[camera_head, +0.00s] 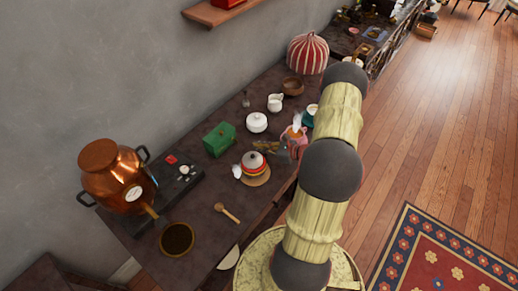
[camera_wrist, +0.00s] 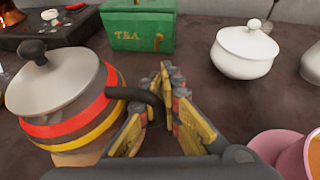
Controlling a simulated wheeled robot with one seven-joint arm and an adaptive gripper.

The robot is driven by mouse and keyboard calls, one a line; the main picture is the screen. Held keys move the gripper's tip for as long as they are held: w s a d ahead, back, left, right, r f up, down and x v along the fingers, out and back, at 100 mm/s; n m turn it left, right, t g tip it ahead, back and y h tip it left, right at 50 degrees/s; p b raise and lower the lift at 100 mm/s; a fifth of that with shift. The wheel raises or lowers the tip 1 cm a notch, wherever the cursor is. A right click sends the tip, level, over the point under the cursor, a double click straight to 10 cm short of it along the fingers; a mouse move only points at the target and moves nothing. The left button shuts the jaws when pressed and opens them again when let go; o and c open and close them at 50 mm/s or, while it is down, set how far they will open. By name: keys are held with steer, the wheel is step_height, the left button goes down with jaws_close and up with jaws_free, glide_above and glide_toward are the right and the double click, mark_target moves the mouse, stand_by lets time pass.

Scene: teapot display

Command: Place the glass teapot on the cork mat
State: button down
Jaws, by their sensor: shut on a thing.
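A round teapot with red, yellow and dark stripes, a grey lid and a black knob (camera_wrist: 58,95) fills the left of the wrist view. It also shows in the head view (camera_head: 253,164), its pale spout to the left. A round tan mat, cork-like (camera_head: 259,181), lies under the teapot. Whether the teapot rests on it or hangs slightly above it, I cannot tell.
A green tea box (camera_wrist: 138,25) and a white lidded pot (camera_wrist: 244,52) stand behind. A pink cup (camera_wrist: 298,152) is close to my gripper's right. A copper urn (camera_head: 112,175), dark round dish (camera_head: 177,238) and wooden spoon (camera_head: 228,212) are left on the counter.

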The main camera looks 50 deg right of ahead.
steer(key=shift+r, duration=0.1)
steer(key=c, duration=2)
jaws_free()
steer(key=shift+f, duration=0.25)
